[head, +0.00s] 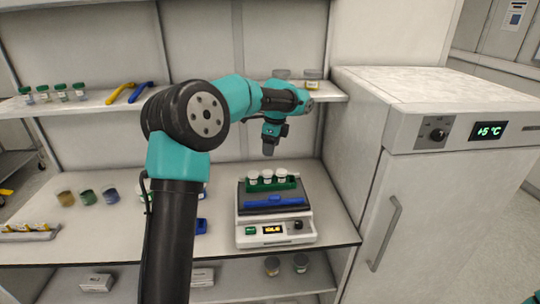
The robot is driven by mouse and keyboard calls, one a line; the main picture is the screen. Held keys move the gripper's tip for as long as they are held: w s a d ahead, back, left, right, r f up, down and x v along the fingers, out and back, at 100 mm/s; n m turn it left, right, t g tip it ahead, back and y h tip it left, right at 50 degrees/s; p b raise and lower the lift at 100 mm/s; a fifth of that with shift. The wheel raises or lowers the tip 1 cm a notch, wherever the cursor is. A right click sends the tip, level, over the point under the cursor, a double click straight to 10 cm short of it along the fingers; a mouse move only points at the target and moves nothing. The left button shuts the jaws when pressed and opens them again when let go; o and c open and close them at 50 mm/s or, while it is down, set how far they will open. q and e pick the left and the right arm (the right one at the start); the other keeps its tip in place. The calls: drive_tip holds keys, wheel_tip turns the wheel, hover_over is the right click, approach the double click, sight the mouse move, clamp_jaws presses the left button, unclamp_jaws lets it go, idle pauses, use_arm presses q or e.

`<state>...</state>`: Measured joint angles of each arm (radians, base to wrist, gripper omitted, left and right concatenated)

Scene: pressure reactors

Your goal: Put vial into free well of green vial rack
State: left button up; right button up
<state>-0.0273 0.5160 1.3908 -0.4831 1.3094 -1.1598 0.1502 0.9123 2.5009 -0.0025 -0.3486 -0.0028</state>
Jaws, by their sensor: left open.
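The green vial rack (289,185) stands at the back of the balance on the bench. Several white-capped vials sit in it, among them one at its left end (253,176). I cannot tell which well is free. My left gripper (268,150) hangs above the rack, pointing down, apart from the vials. It is open and I see nothing held in it. My right gripper is out of view.
The balance (276,232) has a lit display, and a blue object (275,201) lies on it in front of the rack. Coloured jars (88,197) and a tray of small items (28,232) are at the left. A shelf (100,104) runs behind. A white cabinet (415,205) stands at the right.

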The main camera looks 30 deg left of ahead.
use_arm(q)
drive_tip(key=shift+r, duration=0.25)
drive_tip(key=shift+f, duration=0.1)
idle(0.4)
